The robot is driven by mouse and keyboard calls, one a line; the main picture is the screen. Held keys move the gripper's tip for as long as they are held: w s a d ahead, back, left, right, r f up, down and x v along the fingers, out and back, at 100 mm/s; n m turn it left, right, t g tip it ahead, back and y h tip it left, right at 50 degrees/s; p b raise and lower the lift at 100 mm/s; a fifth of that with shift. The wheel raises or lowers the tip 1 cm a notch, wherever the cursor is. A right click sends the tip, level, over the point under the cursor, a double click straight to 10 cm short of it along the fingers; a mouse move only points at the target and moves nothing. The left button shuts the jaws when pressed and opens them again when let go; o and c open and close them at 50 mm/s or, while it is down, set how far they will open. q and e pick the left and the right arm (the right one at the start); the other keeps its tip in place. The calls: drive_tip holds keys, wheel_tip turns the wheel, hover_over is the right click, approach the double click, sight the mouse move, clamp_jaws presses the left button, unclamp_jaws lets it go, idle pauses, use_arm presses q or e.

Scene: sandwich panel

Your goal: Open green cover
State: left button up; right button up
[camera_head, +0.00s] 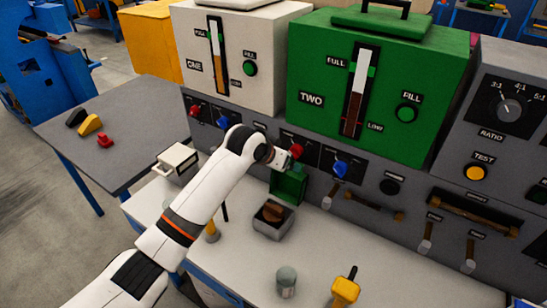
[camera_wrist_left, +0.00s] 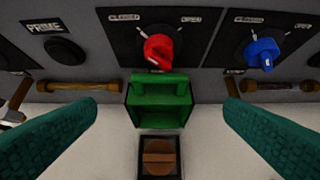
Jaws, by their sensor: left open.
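A small green cover (camera_wrist_left: 161,103) with a raised top bar sits low on the grey panel, just below a red knob (camera_wrist_left: 159,50). In the head view the green piece (camera_head: 288,186) is partly hidden behind my left wrist. My left gripper (camera_wrist_left: 160,112) is open, its two teal fingers on either side of the cover with clear gaps; I see no contact. In the head view my left gripper (camera_head: 291,160) is at the panel, its fingers mostly hidden. A larger green tank (camera_head: 372,82) marked TWO has a green handled lid (camera_head: 368,22). My right gripper is not in view.
A blue knob (camera_wrist_left: 262,53) is right of the red one. A square box with a brown knob (camera_head: 272,218) stands in front of the cover. A grey cylinder (camera_head: 287,281) and yellow tool (camera_head: 345,291) stand on the bench (camera_head: 400,265). Panel handles (camera_head: 373,206) stick out at right.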

use_arm(q)
drive_tip(key=shift+v, duration=1.8)
